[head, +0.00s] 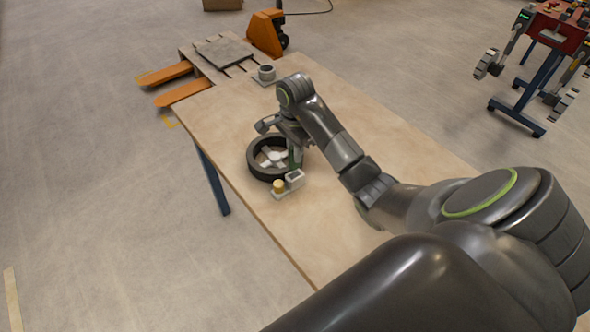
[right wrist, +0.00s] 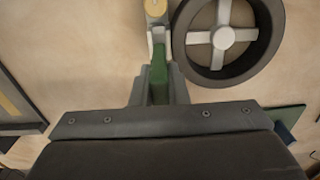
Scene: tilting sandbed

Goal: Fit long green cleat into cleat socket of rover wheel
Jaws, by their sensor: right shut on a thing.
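The rover wheel (head: 255,170) lies flat on the table, a dark ring with pale spokes; it also shows at the top right of the right wrist view (right wrist: 272,45). My right gripper (head: 292,147) is at the wheel's right side and points down. It is shut on the long green cleat (right wrist: 158,76), which stands between the jaws in the right wrist view. In the head view the green cleat (head: 293,160) shows as a narrow upright strip beside the wheel. The cleat's lower end and the wheel's cleat socket cannot be made out. My left gripper is not in view.
A small holder with a yellow cylinder (head: 278,186) and a pale open box (head: 296,180) stands close to the wheel, near the table edge. A grey cup-like part (head: 267,73) stands at the far end. The table (head: 225,115) is clear left of the wheel.

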